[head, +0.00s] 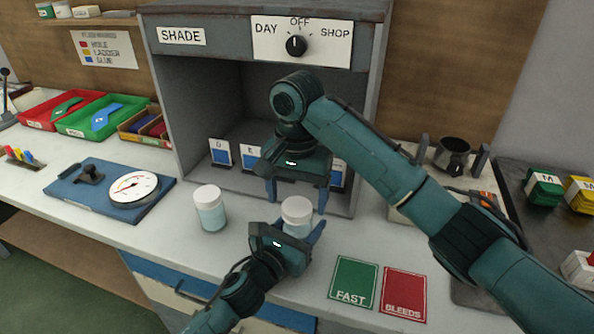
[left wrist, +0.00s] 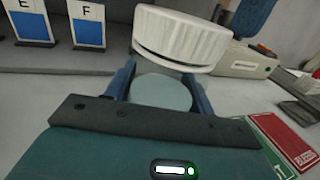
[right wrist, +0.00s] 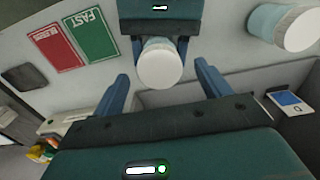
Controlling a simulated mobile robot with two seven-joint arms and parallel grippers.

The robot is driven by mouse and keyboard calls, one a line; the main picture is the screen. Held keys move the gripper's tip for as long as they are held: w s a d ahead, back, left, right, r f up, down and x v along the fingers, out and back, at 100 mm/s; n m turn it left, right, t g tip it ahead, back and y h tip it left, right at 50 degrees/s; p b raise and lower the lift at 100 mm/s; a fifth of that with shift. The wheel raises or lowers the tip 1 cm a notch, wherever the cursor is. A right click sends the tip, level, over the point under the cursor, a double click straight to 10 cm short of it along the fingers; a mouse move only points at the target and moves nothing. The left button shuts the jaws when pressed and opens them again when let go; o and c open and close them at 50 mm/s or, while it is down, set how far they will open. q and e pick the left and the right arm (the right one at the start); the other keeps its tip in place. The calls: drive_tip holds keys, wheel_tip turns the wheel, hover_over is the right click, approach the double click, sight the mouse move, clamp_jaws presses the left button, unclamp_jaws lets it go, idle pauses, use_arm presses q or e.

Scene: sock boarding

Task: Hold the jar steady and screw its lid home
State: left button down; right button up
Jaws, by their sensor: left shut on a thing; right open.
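A jar (head: 297,226) with pale blue contents stands on the bench, with its white ribbed lid (head: 297,206) on top. My left gripper (head: 298,233) is shut on the jar body, low down, from the front. In the left wrist view the lid (left wrist: 182,38) looks tilted over the jar (left wrist: 160,90), with a dark line under its rim. My right gripper (head: 297,196) is above the jar, pointing down. Its fingers are open on either side of the lid and appear clear of it. In the right wrist view the lid (right wrist: 163,66) shows between and beyond the fingertips.
A second lidded jar (head: 210,208) stands just left. Behind is the grey shade booth (head: 188,110) with letter cards (head: 220,152). Green FAST (head: 353,282) and red BLEEDS (head: 404,293) mats lie front right. A dial gauge on a blue board (head: 134,190) is at left.

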wheel_tip(320, 180, up, 11)
idle(0.3)
drive_tip(key=shift+f, duration=0.1)
use_arm(q)
drive_tip(key=shift+c, duration=2.3)
unclamp_jaws()
drive_tip(key=shift+s, duration=0.1)
drive_tip(key=v, duration=1.3)
drive_tip(key=shift+b, duration=0.35)
use_arm(e)
drive_tip(key=shift+f, duration=0.4)
